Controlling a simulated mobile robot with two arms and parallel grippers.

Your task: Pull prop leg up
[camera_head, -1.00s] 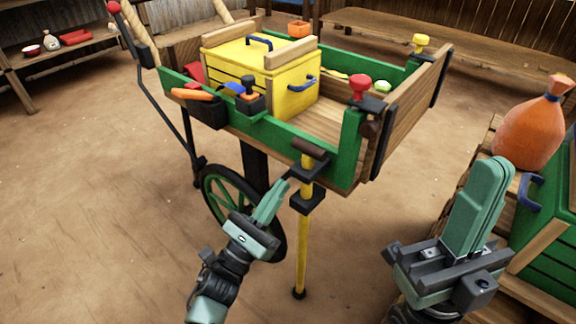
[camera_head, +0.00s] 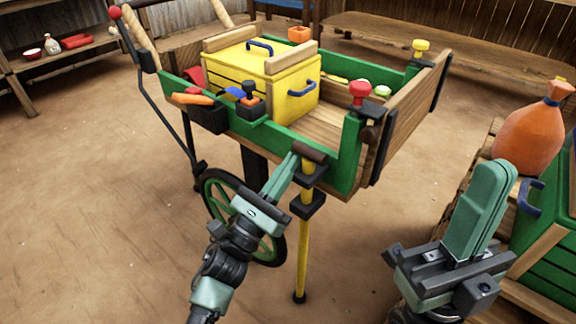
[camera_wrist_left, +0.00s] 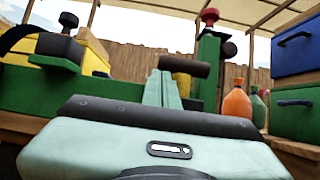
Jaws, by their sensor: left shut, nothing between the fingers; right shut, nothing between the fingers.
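The prop leg (camera_head: 303,245) is a yellow pole standing upright at the front corner of the green cart (camera_head: 348,160), its foot at the ground. It passes through a dark bracket (camera_head: 308,205) and has a brown crossbar handle (camera_head: 310,152) on top. My left gripper (camera_head: 292,160) is shut and empty, its fingertips close beside the handle's left end; I cannot tell whether they touch. In the left wrist view the fingers (camera_wrist_left: 160,88) point up toward the handle (camera_wrist_left: 184,66). My right gripper (camera_head: 490,175) is shut and empty, pointing up, well right of the leg.
The cart carries a yellow chest (camera_head: 262,75) and side holders with tools. A red knob (camera_head: 360,90) tops the near corner post. A green crate (camera_head: 553,225) and an orange sack (camera_head: 530,135) stand at the right. Open dirt floor lies left.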

